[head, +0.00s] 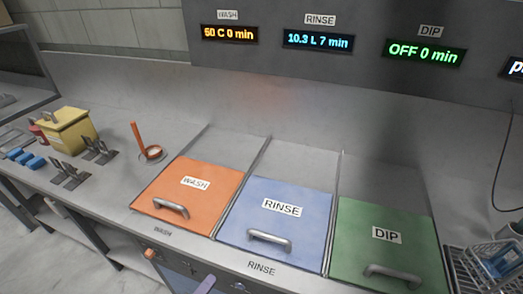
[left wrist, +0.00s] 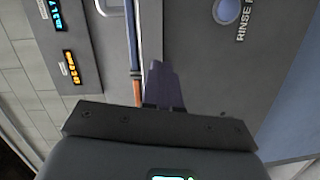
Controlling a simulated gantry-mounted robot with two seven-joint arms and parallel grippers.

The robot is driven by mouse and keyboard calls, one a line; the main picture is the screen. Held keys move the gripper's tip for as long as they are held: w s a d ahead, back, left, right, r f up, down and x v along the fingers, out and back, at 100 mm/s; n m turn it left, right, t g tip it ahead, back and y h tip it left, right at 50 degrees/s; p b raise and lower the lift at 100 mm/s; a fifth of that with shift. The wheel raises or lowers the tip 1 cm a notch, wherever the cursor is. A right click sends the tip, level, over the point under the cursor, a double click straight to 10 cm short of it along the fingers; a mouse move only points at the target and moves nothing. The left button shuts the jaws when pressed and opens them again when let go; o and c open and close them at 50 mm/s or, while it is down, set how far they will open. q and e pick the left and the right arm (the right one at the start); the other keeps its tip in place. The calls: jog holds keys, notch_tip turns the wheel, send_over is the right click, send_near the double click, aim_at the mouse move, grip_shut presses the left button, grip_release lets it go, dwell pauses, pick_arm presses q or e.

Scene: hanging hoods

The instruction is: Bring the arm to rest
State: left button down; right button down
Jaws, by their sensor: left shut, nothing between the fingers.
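Behind the fingers are the grey front panel with a round blue knob (left wrist: 226,11) marked RINSE, and the thin edges of the lids. The rest of the left arm is out of the head view. My right gripper shows in neither view.
The orange WASH lid (head: 190,200), blue RINSE lid (head: 275,225) and green DIP lid (head: 385,235) lie closed. A yellow box (head: 70,130) and an orange-handled tool (head: 138,140) are on the left counter. A wire basket (head: 490,265) stands at right.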

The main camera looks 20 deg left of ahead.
pick_arm(q)
jog(key=d+m+g, duration=0.1)
jog(key=w+d+r+m, duration=0.1)
jog(key=d+r+m+g, duration=0.1)
jog(key=d, duration=0.1)
jog(key=shift+w+m+g, duration=0.2)
jog(key=shift+m+g, duration=0.1)
jog(key=shift+m, duration=0.1)
jog(key=s+d+f+m+g+y, duration=0.1)
jog(key=s+d+f+m+g, duration=0.15)
jog(key=s+m+g, duration=1)
notch_tip(320, 180, up, 38)
jog(key=t+p, duration=0.1)
jog(key=p, duration=3.7)
jog(key=shift+s+f+m, duration=0.2)
jog(key=shift+f+m, duration=0.05)
jog(key=shift+m, duration=0.2)
jog(key=shift+t, duration=0.25)
